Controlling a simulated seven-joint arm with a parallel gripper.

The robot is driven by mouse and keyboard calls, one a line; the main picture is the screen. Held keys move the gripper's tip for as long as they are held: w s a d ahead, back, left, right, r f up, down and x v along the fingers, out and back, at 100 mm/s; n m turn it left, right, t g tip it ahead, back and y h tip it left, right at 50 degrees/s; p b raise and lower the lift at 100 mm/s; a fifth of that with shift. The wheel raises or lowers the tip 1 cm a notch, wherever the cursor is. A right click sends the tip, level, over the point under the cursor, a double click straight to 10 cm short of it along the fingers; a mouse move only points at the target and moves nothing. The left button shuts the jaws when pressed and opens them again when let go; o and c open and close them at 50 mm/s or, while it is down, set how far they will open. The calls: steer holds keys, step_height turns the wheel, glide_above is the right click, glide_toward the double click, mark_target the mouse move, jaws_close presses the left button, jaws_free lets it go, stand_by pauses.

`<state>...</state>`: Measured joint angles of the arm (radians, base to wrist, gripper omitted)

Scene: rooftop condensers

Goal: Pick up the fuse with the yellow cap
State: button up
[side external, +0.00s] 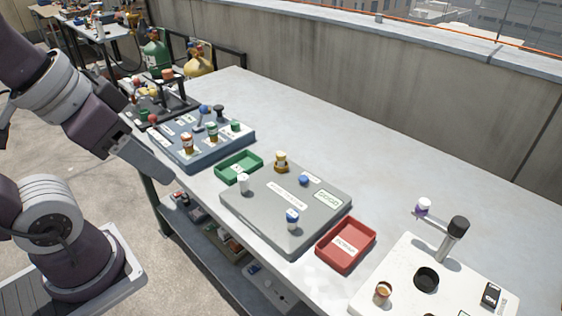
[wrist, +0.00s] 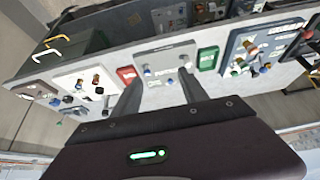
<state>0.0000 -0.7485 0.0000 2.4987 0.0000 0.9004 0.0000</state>
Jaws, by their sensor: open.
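The fuse with the yellow cap (side external: 281,162) stands upright at the far edge of the grey board (side external: 262,222), close to the green tray; its cap is amber-yellow. I cannot pick it out surely in the wrist view. On the same board stand a white-capped fuse (side external: 243,183), a blue-and-white one (side external: 292,218) and a low blue piece (side external: 304,180). My gripper shows in the wrist view (wrist: 160,92) with two spread fingers and nothing between them. It is apart from the board, which shows beyond the fingertips. In the side view my arm's end hangs by the table's near edge, left of the board.
A green tray (side external: 222,171) and a red tray (side external: 347,262) flank the board. A blue-grey panel (side external: 180,150) with upright parts stands left. A white panel (side external: 400,275) with a dark-topped post (side external: 452,236) stands right. The table's far side by the concrete wall is clear.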

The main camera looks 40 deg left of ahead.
steer(key=w+a+r+n+g, duration=0.1)
steer(key=w+r+g, duration=0.15)
steer(key=w, duration=0.95)
steer(key=n+g, duration=0.2)
steer(key=g, duration=0.1)
glide_above(281, 153)
steer(key=f, duration=1.9)
steer(key=shift+s+d, duration=0.1)
steer(key=shift+d, duration=0.1)
step_height(281, 153, down, 6)
steer(key=shift+a+f, duration=0.15)
steer(key=shift+f, duration=0.4)
jaws_close()
